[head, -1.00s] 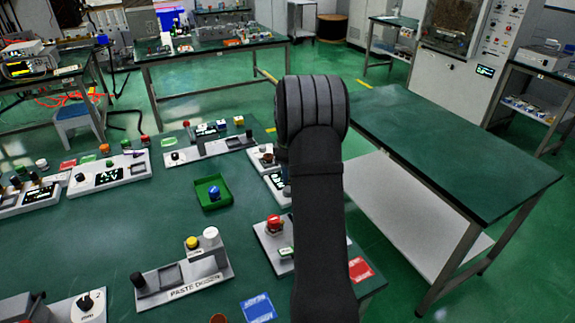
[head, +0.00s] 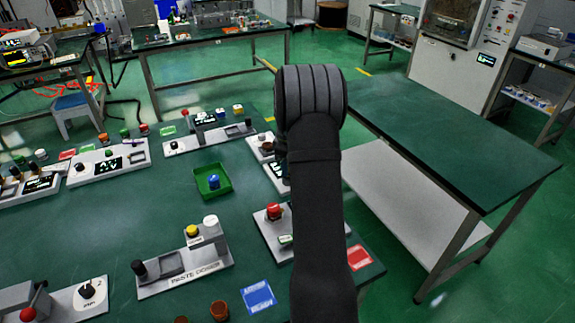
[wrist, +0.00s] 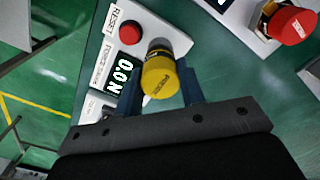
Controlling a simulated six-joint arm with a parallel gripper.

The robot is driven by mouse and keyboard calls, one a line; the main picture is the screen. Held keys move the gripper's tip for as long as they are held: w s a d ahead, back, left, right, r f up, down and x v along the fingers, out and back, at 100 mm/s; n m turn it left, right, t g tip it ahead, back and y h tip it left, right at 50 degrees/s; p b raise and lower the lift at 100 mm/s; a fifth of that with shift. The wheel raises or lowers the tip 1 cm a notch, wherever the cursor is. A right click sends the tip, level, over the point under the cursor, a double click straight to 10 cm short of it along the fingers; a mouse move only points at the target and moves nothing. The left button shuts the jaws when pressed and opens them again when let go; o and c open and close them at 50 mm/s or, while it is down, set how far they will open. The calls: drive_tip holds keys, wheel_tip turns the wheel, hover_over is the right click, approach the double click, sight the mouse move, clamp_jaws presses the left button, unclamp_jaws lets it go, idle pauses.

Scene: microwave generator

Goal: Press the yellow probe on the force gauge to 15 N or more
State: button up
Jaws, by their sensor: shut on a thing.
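The force gauge (wrist: 140,22) is a white box in the wrist view, with a red RESET button (wrist: 130,33) and a dark display (wrist: 122,76) reading 0.0 N. The yellow probe (wrist: 160,78) is a round-capped cylinder at the gauge's near side. My gripper (wrist: 160,88) has one blue finger on each side of the probe and is shut on it. In the head view the gauge (head: 277,177) shows only partly beside my arm. My fingers and the probe are hidden there.
A device with a red mushroom button (head: 274,211) stands nearer on the green table; its button also shows in the wrist view (wrist: 291,25). A green tray (head: 213,193) with a blue knob and a paste doser (head: 185,274) lie to the left. Bare table separates them.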

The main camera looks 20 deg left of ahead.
drive_tip(key=shift+s+f, duration=0.1)
drive_tip(key=shift+f, duration=1)
idle(2.2)
drive_tip(key=shift+r, duration=3.65)
drive_tip(key=shift+d, duration=0.1)
drive_tip(key=s+d+f+m, duration=0.1)
drive_tip(key=d+f+m, duration=0.2)
drive_tip(key=d+m, duration=0.3)
drive_tip(key=s+d+f+m, duration=0.2)
drive_tip(key=d+m, duration=0.4)
drive_tip(key=d, duration=0.5)
drive_tip(key=s+d+f+m, duration=0.1)
drive_tip(key=d+f+m, duration=0.3)
drive_tip(key=d, duration=0.5)
drive_tip(key=shift+s+d+f+m, duration=0.2)
drive_tip(key=shift+s+m, duration=0.05)
drive_tip(key=shift+m, duration=0.85)
drive_tip(key=shift+a, duration=0.15)
